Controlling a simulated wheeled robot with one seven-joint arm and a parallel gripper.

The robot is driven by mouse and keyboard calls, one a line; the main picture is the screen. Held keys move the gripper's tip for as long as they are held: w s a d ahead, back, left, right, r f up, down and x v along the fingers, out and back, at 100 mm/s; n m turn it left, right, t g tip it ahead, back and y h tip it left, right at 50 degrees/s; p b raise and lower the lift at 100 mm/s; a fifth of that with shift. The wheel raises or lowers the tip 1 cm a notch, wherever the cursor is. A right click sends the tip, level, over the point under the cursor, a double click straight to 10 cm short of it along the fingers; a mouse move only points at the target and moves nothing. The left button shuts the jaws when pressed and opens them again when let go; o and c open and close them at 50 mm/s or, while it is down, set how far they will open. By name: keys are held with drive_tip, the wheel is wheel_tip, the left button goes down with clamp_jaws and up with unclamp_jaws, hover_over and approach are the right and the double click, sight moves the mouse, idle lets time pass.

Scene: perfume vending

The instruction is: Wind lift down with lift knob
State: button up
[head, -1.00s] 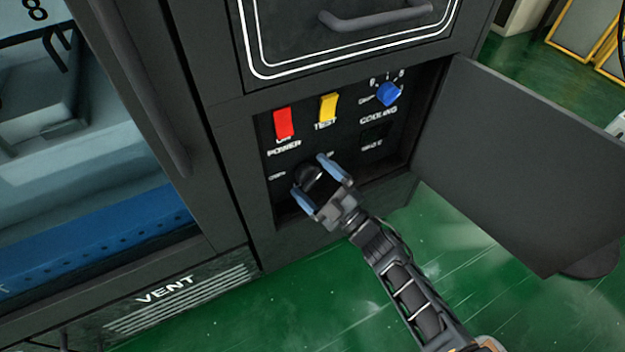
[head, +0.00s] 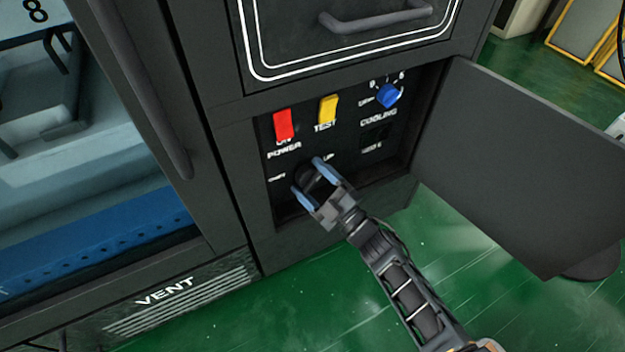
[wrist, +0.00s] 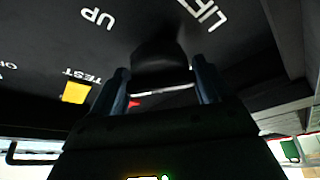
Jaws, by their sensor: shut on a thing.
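The black lift knob (head: 309,180) is on the dark control panel, low and left, with an "UP" label beside it. My gripper (head: 311,181) reaches it from the lower right, its blue fingers on either side and shut on it. The fingers hide part of the knob. In the wrist view the knob (wrist: 160,48) is a dark shape between the two fingertips (wrist: 162,76), with the "UP" and "LIFT" labels on either side of it. Which part behind the glass is the lift, I cannot tell.
Above the knob are a red power switch (head: 284,126), a yellow test switch (head: 328,109) and a blue cooling knob (head: 388,95). The open panel door (head: 530,165) stands to the right. A drawer handle (head: 375,17) is above. Green floor (head: 300,310) is clear below.

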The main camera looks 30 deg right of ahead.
drive_tip(key=shift+m+t+h+b, duration=0.3)
drive_tip(key=shift+m, duration=0.5)
drive_tip(key=o, duration=1)
drive_tip(key=shift+s, duration=0.1)
drive_tip(key=p+v, duration=0.1)
drive_tip(key=v, duration=0.6)
drive_tip(key=shift+s, duration=0.3)
drive_tip(key=shift+d+f, duration=0.15)
